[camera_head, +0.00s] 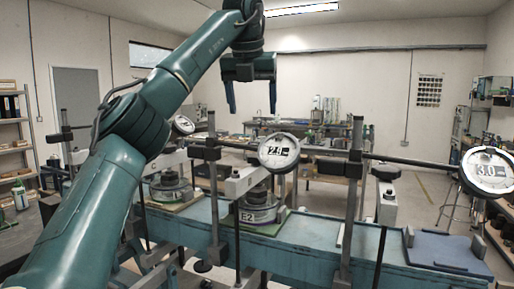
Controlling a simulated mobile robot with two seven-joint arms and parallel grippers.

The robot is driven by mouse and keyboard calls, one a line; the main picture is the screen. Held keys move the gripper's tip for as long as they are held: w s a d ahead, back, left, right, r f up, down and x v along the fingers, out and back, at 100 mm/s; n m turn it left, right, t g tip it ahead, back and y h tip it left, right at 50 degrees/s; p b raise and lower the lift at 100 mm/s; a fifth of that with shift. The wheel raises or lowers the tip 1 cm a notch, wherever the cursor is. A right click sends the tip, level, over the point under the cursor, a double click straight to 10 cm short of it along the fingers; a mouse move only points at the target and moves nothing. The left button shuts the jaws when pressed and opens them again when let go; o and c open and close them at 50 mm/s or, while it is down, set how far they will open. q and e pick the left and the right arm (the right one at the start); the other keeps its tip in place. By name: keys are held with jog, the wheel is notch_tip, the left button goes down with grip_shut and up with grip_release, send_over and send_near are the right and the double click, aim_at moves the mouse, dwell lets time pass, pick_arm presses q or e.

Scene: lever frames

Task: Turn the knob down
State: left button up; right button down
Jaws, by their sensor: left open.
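My left gripper (251,97) hangs high in the upper middle, fingers pointing down and spread apart, with nothing between them. It is well above the bench and the lever frames. No knob can be told for certain. Small dark rounded ends show near a pale lever arm (386,192) at the right of the middle frame. A round grey fixture marked E2 (258,208) stands on the bench under the middle frame. A dial reading about 2.9 (279,152) is mounted above it. My right gripper is out of view.
A blue bench (310,238) runs across the front, with upright posts (352,200) and horizontal bars. Another dial (488,172) reads 3.0 at right. A blue pad (440,248) lies bare at the bench's right end. My left arm hides much of the left side.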

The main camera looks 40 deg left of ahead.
aim_at(255, 156)
pick_arm(q)
jog(key=x, duration=1.3)
jog(key=shift+r, duration=0.1)
jog(key=c, duration=1)
jog(key=shift+o, duration=0.2)
jog(key=shift+a+m+t+h, duration=0.15)
jog(key=shift+m+h, duration=0.4)
jog(key=shift+m, duration=0.9)
jog(key=shift+a+m+t+h, duration=0.1)
jog(key=shift+m+t+h, duration=0.3)
jog(key=shift+m, duration=1.05)
jog(key=shift+h, duration=0.25)
